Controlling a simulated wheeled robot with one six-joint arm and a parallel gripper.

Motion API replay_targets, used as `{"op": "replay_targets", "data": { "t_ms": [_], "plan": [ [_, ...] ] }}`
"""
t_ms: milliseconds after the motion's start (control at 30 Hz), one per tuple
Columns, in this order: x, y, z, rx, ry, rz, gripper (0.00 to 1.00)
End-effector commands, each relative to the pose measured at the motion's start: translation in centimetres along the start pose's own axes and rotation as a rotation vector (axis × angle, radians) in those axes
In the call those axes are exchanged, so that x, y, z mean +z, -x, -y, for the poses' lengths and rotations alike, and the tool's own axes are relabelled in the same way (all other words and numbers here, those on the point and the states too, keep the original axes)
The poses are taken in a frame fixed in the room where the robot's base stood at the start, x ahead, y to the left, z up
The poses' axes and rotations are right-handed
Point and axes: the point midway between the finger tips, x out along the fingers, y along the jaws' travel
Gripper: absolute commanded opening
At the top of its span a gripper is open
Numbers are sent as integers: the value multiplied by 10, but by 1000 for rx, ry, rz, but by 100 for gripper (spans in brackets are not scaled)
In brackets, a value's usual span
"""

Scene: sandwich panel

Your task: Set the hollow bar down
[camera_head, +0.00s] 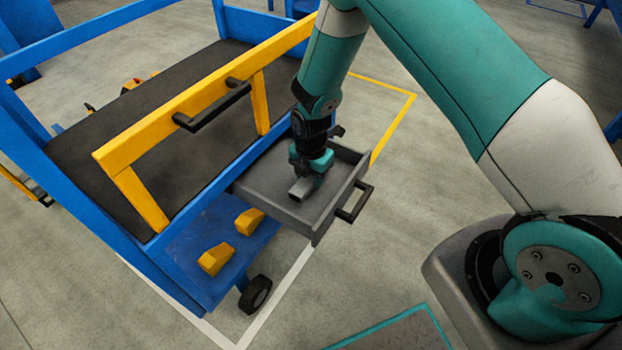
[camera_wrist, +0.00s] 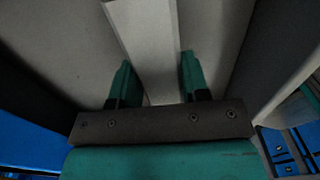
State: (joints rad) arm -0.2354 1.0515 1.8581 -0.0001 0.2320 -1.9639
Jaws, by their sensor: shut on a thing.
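The hollow bar (camera_head: 300,188) is a short light-grey square bar, seen low inside the open grey drawer (camera_head: 318,222). In the wrist view the bar (camera_wrist: 150,45) runs between the two green fingers of my gripper (camera_wrist: 158,82) and out past the top of the picture. My gripper (camera_head: 311,172) points down into the drawer and is shut on the bar. I cannot tell whether the bar touches the drawer floor. The bar's far end is out of the wrist view.
The drawer has a black handle (camera_head: 355,202) and juts from a blue cart (camera_head: 168,262) with a dark top (camera_head: 150,120). A yellow rail (camera_head: 190,95) with a black handle crosses the cart. Two yellow blocks (camera_head: 215,259) sit on its lower blue shelf. The drawer walls stand close around my gripper.

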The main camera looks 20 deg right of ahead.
Motion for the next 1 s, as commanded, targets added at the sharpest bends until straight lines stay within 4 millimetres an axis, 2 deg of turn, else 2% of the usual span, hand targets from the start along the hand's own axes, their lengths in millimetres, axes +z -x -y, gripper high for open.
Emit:
{"op": "replay_targets", "data": {
  "t_ms": [67, 433, 467, 533, 567, 833, 1000],
  "plan": [
    [0, -11, 0, 0, 0, 0, 11],
    [0, -16, 0, 1, 0, 0, 11],
    [0, -14, 0, 1, 0, 0, 49],
    [0, -14, 0, 1, 0, 0, 65],
    [0, -14, 0, 1, 0, 0, 68],
    [0, -12, 0, 1, 0, 0, 68],
    [0, 7, -1, 3, 0, 1, 68]
  ]
}}
